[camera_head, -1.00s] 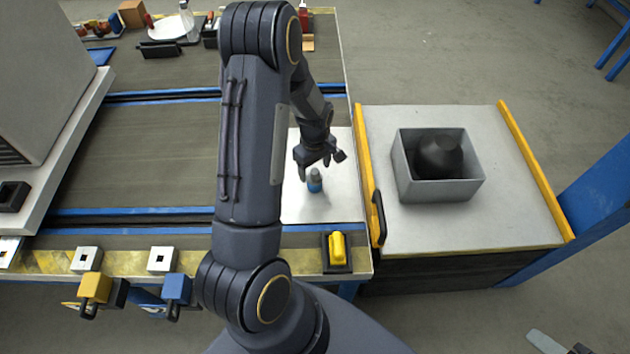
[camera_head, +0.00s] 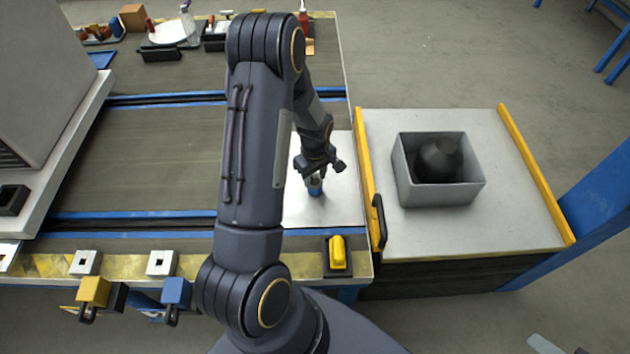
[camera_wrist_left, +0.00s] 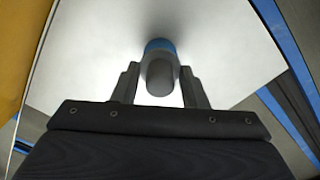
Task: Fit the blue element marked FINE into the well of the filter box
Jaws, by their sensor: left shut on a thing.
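A small blue cylinder with a grey top (camera_head: 316,189) stands upright on the white panel (camera_head: 335,212) near the right end of the table; no marking on it is readable. My left gripper (camera_head: 313,179) is shut on its grey top from above. In the left wrist view the grey top (camera_wrist_left: 160,77) sits between the two fingers (camera_wrist_left: 161,88), with the blue band beyond it. A grey open box (camera_head: 437,196) with a dark rounded thing (camera_head: 438,160) inside stands on the side cart; I cannot tell whether it is the filter box. My right gripper is not in view.
A yellow-handled block (camera_head: 337,252) sits at the table's front edge, near the panel. The cart (camera_head: 520,225) has yellow side rails and free room around the box. A large grey housing (camera_head: 45,75) stands at left.

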